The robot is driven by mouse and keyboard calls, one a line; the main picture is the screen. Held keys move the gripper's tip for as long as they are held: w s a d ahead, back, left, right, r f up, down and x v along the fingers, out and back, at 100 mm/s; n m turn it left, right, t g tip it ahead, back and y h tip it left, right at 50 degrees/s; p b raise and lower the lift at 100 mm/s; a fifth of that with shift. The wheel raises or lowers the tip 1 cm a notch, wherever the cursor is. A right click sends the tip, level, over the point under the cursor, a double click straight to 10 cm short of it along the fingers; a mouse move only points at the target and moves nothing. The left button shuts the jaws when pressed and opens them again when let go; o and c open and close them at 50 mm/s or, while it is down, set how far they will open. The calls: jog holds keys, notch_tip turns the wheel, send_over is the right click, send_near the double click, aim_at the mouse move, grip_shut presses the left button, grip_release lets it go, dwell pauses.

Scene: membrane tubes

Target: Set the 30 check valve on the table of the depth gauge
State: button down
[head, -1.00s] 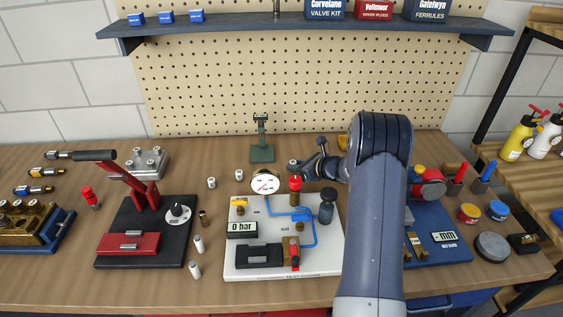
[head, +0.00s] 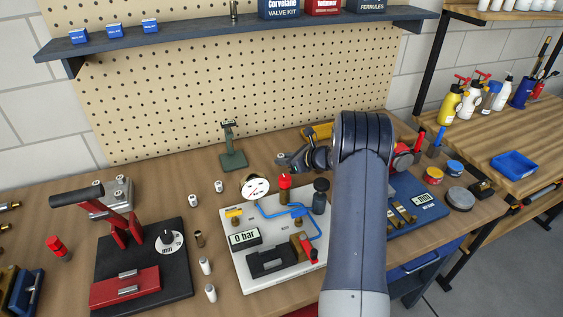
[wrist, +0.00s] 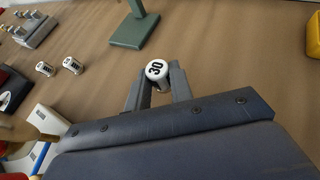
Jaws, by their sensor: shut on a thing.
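The 30 check valve (wrist: 157,70) is a small white cylinder with a black "30" on its end. My gripper (wrist: 158,84) is shut on it, with one finger on each side. In the head view the valve (head: 281,158) shows as a small pale piece at the tip of my gripper (head: 290,160), behind the white test board. A blue unit (head: 437,212) with an "mm" display (head: 424,199), which looks like the depth gauge, stands right of my arm. My arm hides its left part, and I cannot make out its table.
A green stand (head: 233,160) is left of my gripper. The white board (head: 262,287) with dial and tubes lies in front. Several other small white cylinders (head: 205,266) stand left of it. A black press base (head: 170,285) is further left.

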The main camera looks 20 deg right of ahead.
dwell(0.4)
jog(key=shift+w+a+f+b, duration=0.15)
jog(key=shift+w+a+b, duration=0.1)
jog(key=shift+b, duration=0.1)
jog(key=b, duration=0.2)
send_near(237, 161)
jog(key=shift+w+d+f, duration=0.15)
jog(key=shift+d, duration=0.35)
jog(key=shift+w+d+f, duration=0.15)
jog(key=shift+d, duration=0.35)
jog(key=shift+w+d+f, duration=0.15)
jog(key=shift+d, duration=0.3)
jog(key=shift+w+a+f+p, duration=0.1)
jog(key=shift+w+a, duration=1.05)
jog(key=shift+a, duration=0.25)
jog(key=shift+w+a+p, duration=0.1)
jog(key=shift+w+a, duration=1.05)
jog(key=shift+a, duration=0.2)
jog(key=shift+w+a+f+p, duration=0.1)
jog(key=shift+w+a, duration=1.05)
jog(key=shift+a, duration=0.25)
jog(key=c, duration=1.2)
grip_release()
jog(key=shift+r, duration=0.1)
jog(key=shift+o, duration=0.2)
jog(key=shift+d, duration=0.1)
